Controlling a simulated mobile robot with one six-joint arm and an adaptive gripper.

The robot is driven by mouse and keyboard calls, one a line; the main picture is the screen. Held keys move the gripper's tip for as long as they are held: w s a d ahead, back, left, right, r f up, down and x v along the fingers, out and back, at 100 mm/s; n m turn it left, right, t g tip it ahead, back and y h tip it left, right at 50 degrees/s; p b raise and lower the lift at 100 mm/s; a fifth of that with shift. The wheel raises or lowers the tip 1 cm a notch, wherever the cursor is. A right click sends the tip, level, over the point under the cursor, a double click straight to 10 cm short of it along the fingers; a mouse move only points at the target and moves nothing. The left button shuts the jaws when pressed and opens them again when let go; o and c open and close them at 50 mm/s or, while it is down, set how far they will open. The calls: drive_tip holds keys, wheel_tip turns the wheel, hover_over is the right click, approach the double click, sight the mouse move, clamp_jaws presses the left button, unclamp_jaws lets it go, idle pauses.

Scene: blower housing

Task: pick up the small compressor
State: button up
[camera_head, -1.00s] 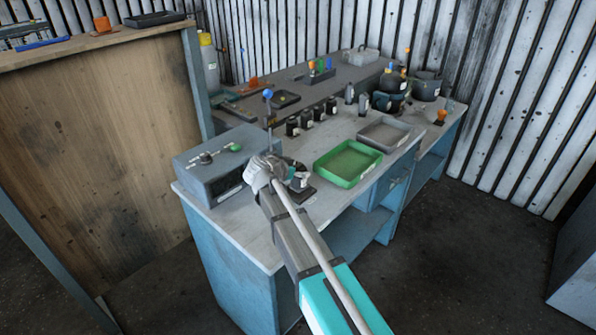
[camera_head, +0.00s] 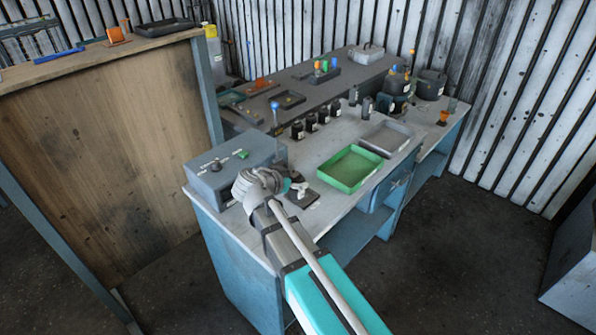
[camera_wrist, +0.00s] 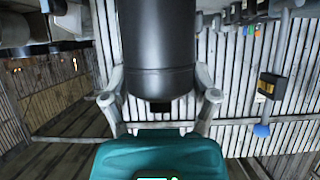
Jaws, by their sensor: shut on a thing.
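A smooth black cylinder, which looks like the small compressor (camera_wrist: 158,40), fills the middle of the wrist view. It has a seam near its end and a short dark stub. My gripper (camera_wrist: 160,85) is shut on it, with one grey finger on each side and the teal gripper body below. In the head view my gripper (camera_head: 298,187) is over the near part of the bench, beside the grey control box. The held cylinder cannot be made out there; my wrist and gripper seem to hide it.
The grey control box (camera_head: 222,178) stands left of my gripper. A green tray (camera_head: 374,167) and a grey tray (camera_head: 397,126) lie to the right. Black bottles (camera_head: 311,124) stand behind, and dark canisters (camera_head: 432,84) at the back right. The floor right of the bench (camera_head: 216,207) is open.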

drive_tip(key=shift+s+a+r, duration=0.1)
drive_tip(key=shift+s+r, duration=0.15)
drive_tip(key=shift+s, duration=0.25)
drive_tip(key=shift+s+r, duration=0.2)
drive_tip(key=shift+s, duration=0.3)
